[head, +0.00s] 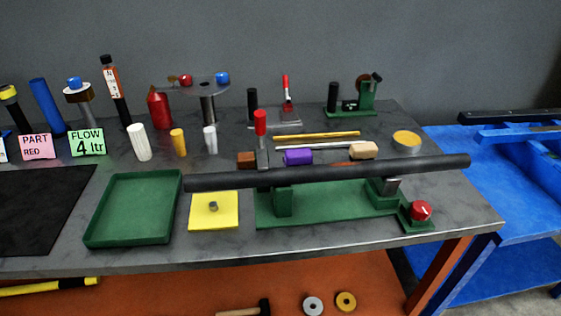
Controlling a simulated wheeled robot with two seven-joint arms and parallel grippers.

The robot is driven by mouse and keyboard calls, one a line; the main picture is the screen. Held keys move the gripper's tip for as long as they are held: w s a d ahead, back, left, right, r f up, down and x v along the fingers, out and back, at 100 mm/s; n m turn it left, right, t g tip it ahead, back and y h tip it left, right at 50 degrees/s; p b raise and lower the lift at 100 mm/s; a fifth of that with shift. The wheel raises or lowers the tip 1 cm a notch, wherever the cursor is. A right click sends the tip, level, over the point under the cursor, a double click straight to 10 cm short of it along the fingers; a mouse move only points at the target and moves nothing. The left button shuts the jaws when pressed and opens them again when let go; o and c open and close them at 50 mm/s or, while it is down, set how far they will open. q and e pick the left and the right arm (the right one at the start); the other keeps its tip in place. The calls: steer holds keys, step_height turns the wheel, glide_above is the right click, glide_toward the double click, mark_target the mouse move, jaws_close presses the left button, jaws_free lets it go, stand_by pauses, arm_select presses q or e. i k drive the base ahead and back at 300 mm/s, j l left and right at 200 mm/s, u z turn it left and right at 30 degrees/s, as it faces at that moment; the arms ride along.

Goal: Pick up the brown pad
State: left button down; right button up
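A small brown block (246,159), which looks like the brown pad, lies on the grey table just behind the left part of a long dark bar (330,171). The bar partly hides its lower front. A purple block (298,157) and a beige block (363,150) stand to its right, also behind the bar. Neither of my grippers is in view.
The bar lies across a green positioner base (335,205) with a red knob (420,210). A red-topped post (260,122) stands close behind the brown block. A green tray (133,238) and yellow plate (228,215) are in front, left. Bottles and cylinders crowd the back left.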

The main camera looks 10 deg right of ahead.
mark_target(244, 160)
steer(key=j, duration=1.2)
steer(key=k+j+z, duration=0.15)
steer(key=j, duration=1.05)
steer(key=i, duration=0.05)
